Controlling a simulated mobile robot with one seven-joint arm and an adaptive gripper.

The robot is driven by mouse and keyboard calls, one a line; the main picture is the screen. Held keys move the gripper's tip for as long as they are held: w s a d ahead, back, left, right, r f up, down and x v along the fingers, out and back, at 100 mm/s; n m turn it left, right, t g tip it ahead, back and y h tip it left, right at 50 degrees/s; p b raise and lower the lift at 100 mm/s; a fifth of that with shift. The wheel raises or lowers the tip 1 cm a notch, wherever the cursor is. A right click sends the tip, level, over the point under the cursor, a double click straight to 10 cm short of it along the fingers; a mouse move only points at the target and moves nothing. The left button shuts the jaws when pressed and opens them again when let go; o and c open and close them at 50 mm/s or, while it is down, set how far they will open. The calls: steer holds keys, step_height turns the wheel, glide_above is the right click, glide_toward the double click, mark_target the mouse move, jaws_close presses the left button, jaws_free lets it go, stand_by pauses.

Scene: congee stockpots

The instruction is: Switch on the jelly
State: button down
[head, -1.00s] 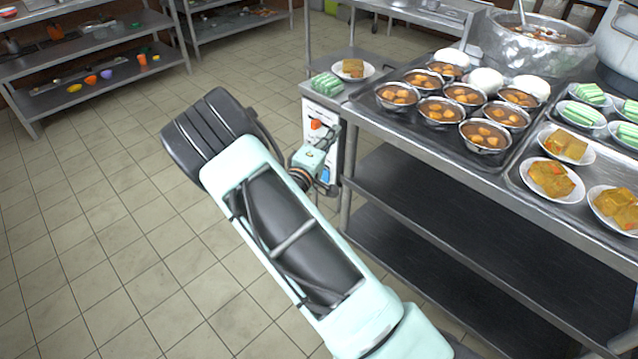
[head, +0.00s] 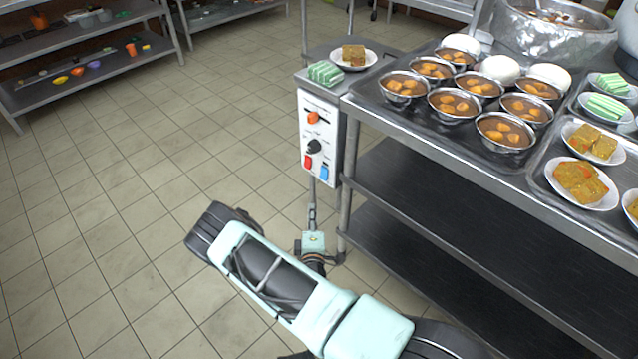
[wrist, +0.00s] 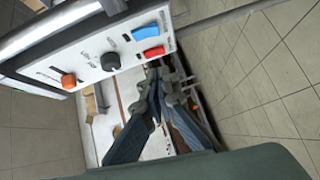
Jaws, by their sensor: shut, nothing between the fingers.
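A white control panel (head: 318,133) faces out from the end of the steel side table. It carries an orange slider knob (head: 313,117), a black round knob (head: 314,146), a red switch (head: 308,161) and a blue switch (head: 324,173). The wrist view also shows the red switch (wrist: 154,52), the blue switch (wrist: 145,34) and the black knob (wrist: 110,61). The labels are too small to read, so I cannot tell which control is the jelly's. My gripper (wrist: 157,68) is shut and empty, its tips close to the panel's lower edge by the red switch. I cannot tell whether they touch.
On the side table above the panel are green-striped pieces (head: 325,73) and a plate of brown cakes (head: 354,57). The long steel counter (head: 400,122) to the right holds bowls and plates. Its leg (head: 349,190) stands just right of the panel. Tiled floor lies open to the left.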

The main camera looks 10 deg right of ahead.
stand_by(0.3)
steer(key=b, duration=0.4)
glide_toward(321, 176)
steer(key=w+a, duration=0.3)
steer(key=w, duration=0.1)
steer(key=shift+w+d+f+b, duration=0.15)
steer(key=shift+w+d, duration=0.2)
steer(key=shift+d, duration=0.25)
steer(key=shift+w+d+f+b, duration=0.1)
steer(key=shift+w+d+b, duration=0.1)
steer(key=shift+w+d, duration=0.25)
steer(key=shift+w+d+f+b, duration=0.1)
steer(key=shift+w+d+b, duration=0.1)
steer(key=shift+d, duration=0.5)
steer(key=shift+w+d+f, duration=0.15)
steer(key=shift+d, duration=0.1)
steer(key=shift+a, duration=0.1)
